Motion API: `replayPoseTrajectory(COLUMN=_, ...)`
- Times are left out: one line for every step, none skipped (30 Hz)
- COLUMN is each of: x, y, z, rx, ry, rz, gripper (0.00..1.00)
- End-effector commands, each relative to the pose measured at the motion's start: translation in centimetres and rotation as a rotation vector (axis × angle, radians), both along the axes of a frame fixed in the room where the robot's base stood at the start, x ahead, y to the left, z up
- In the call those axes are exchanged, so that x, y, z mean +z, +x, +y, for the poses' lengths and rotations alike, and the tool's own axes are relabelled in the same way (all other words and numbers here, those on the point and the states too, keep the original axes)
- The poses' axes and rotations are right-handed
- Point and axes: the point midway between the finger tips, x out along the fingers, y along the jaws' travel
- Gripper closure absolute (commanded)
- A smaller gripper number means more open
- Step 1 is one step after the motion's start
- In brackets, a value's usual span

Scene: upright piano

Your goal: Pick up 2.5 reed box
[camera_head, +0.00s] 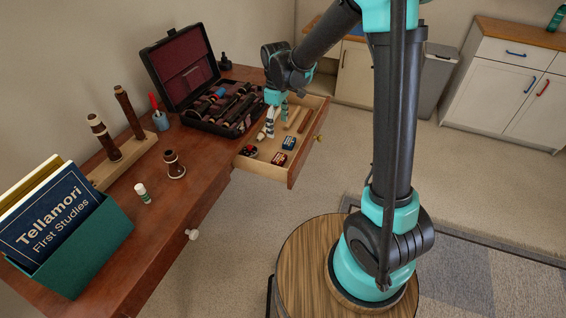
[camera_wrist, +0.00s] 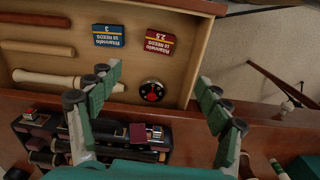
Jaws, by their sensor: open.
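The 2.5 reed box (camera_wrist: 159,42) is a small red box with a white 2.5 on its label. It lies flat in the open drawer (camera_wrist: 198,5), and also shows in the head view (camera_head: 279,158). Beside it lies a similar blue box marked 3 (camera_wrist: 108,36), also in the head view (camera_head: 289,143). My gripper (camera_wrist: 160,80) is open and empty, with green fingers spread wide. It hangs over the drawer in the head view (camera_head: 277,117), and in the wrist view the 2.5 box lies beyond the fingertips, between their lines.
A round dark tin with red inside (camera_wrist: 152,91) lies in the drawer between the fingers. Wooden sticks (camera_wrist: 37,48) and a pale rod (camera_wrist: 45,78) lie left. The open instrument case (camera_head: 168,67) stands on the desk behind. The drawer's front wall (camera_head: 310,145) is an edge.

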Motion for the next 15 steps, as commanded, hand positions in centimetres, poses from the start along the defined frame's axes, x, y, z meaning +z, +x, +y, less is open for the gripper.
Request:
replayPoseTrajectory(x=-1.0, y=0.1, z=0.0, rx=-0.001, ry=0.000, rz=0.000, gripper=0.22)
replayPoseTrajectory(x=-1.6, y=0.0, z=0.0, rx=-0.001, ry=0.000, rz=0.000, gripper=0.22)
replayPoseTrajectory(x=-2.4, y=0.1, z=0.0, rx=-0.001, ry=0.000, rz=0.000, gripper=0.22)
replayPoseTrajectory(x=-3.0, y=0.1, z=0.0, rx=-0.002, ry=0.001, rz=0.000, gripper=0.22)
replayPoseTrajectory(x=-3.6, y=0.0, z=0.0, rx=-0.002, ry=0.001, rz=0.000, gripper=0.22)
replayPoseTrajectory(x=-4.4, y=0.1, z=0.0, rx=-0.002, ry=0.001, rz=0.000, gripper=0.22)
replayPoseTrajectory(x=-4.9, y=0.0, z=-0.1, rx=-0.002, ry=0.001, rz=0.000, gripper=0.22)
replayPoseTrajectory(x=-5.5, y=0.1, z=0.0, rx=-0.002, ry=0.001, rz=-0.001, gripper=0.22)
replayPoseTrajectory(x=-6.3, y=0.0, z=-0.1, rx=-0.003, ry=0.001, rz=-0.001, gripper=0.22)
replayPoseTrajectory(x=-6.8, y=0.0, z=-0.1, rx=-0.003, ry=0.001, rz=-0.001, gripper=0.22)
replayPoseTrajectory(x=-7.3, y=0.1, z=-0.1, rx=-0.003, ry=0.001, rz=-0.001, gripper=0.22)
replayPoseTrajectory(x=-8.0, y=0.0, z=-0.1, rx=-0.003, ry=0.001, rz=-0.001, gripper=0.22)
replayPoseTrajectory(x=-8.5, y=0.0, z=-0.1, rx=-0.003, ry=0.001, rz=-0.001, gripper=0.22)
replayPoseTrajectory(x=-8.9, y=0.0, z=-0.1, rx=-0.003, ry=0.001, rz=-0.001, gripper=0.22)
replayPoseTrajectory(x=-9.4, y=0.0, z=-0.1, rx=-0.003, ry=0.001, rz=-0.001, gripper=0.22)
